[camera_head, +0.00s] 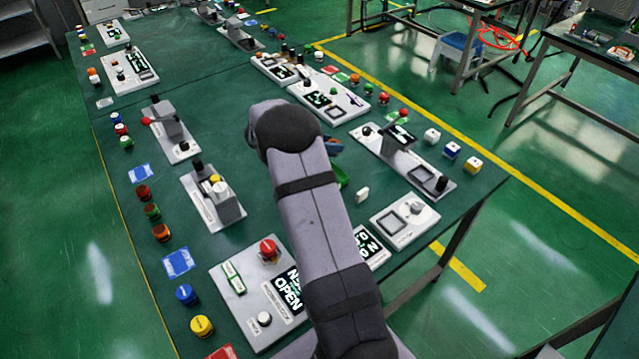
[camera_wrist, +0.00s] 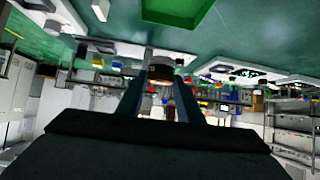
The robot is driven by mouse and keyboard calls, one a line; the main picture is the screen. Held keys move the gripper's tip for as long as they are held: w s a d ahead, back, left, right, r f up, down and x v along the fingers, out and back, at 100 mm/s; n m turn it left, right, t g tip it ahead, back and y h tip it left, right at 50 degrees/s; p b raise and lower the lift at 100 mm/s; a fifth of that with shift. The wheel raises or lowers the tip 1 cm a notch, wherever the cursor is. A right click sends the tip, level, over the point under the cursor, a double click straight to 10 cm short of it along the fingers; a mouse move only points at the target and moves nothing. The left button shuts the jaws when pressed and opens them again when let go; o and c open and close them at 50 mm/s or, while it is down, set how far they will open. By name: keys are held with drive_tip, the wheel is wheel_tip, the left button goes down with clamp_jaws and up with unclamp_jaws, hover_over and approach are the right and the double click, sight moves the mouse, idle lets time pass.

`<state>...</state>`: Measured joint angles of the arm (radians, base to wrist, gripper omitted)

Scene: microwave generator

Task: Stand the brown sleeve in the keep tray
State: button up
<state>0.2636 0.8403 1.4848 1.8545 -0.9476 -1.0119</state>
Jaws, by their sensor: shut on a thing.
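My gripper (camera_wrist: 162,84) shows in the wrist view with its two fingers closed on a small dark brown round piece, which looks like the brown sleeve (camera_wrist: 160,73). The sleeve is small and partly covered by the fingers, so its exact tilt is hard to tell. A green tray (camera_wrist: 178,10) lies at the top of the wrist view, apart from the sleeve; I cannot tell whether it is the keep tray. A green piece (camera_head: 341,178) peeks out beside the arm.
Grey panels with buttons and screens line both sides of the dark green table (camera_head: 245,105). A panel with a red button (camera_head: 268,248) stands at the near left. A small white block (camera_head: 362,195) stands right of my arm. The table's middle, beyond my arm, is fairly clear.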

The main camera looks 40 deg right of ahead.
drive_tip(key=shift+w+r, duration=0.2)
drive_tip(key=shift+w, duration=0.15)
drive_tip(key=shift+s+a+f+n+t, duration=0.25)
drive_tip(key=shift+a+f+n+t, duration=0.15)
drive_tip(key=shift+f, duration=0.1)
drive_tip(key=shift+w+n+t, duration=0.1)
drive_tip(key=shift+n+t, duration=0.3)
drive_tip(key=shift+f, duration=0.1)
drive_tip(key=shift+f+p, duration=0.65)
drive_tip(key=shift+f, duration=4.25)
